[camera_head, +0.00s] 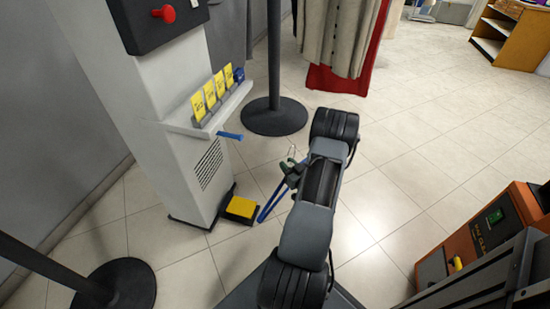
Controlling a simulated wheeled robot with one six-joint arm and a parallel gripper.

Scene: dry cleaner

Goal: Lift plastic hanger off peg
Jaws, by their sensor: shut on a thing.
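My gripper (291,170) is at the end of my dark arm, in the middle of the view. It is shut on a blue plastic hanger (270,203), whose thin bars slant down and left from the jaws. My arm hides part of the hanger. A short blue peg (230,135) sticks out from the white column, just below its shelf. The gripper and the visible part of the hanger are to the right of the peg and lower in the picture, and appear apart from it.
The white column (165,120) carries a shelf (197,128) with several yellow cards. A yellow pedal (241,207) is at its foot. Black post bases stand behind (274,116) and at lower left (122,286). Garments (336,40) hang behind. An orange machine (485,236) is at right.

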